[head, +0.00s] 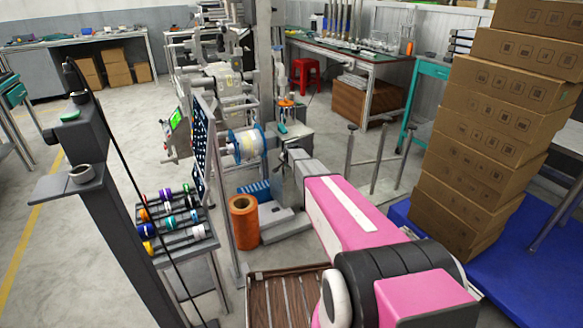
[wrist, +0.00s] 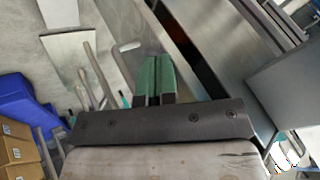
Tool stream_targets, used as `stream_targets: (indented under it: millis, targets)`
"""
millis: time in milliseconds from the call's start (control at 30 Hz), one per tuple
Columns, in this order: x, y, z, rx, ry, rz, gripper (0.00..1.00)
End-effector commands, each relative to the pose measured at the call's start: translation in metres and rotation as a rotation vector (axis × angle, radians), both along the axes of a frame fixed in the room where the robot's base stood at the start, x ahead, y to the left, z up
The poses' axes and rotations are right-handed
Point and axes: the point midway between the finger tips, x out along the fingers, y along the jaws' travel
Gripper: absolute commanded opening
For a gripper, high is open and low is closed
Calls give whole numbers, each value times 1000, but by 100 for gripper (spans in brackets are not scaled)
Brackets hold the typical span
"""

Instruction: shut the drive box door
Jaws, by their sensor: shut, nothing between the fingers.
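My gripper (wrist: 157,72) shows its two green fingers together in the wrist view, with nothing between them. A grey metal box (wrist: 225,50), which looks like the drive box, fills the right of that view. A dark gap runs diagonally along its edge, just beyond the fingertips. A pale panel with a looped handle (wrist: 125,47) lies left of the gap; it may be the door, standing partly open. I cannot tell whether the fingers touch it. In the head view the grey box (head: 299,133) stands past the end of my arm, which hides its lower part.
A blue-and-white reel (head: 246,146) on the machine and an orange roll (head: 244,222) are left of my arm. A rack of coloured spools (head: 174,222) stands further left. Stacked cartons (head: 487,130) rise on the right. A slatted brown crate (head: 287,299) is near the base.

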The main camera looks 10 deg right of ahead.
Motion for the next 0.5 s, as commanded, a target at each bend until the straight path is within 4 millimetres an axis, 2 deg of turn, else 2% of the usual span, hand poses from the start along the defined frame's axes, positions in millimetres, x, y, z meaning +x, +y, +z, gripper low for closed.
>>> stream_targets:
  millis: [133, 500]
  targets:
    - [12, 8, 0, 0, -1, -58, 0]
    - [29, 15, 0, 1, -1, -55, 0]
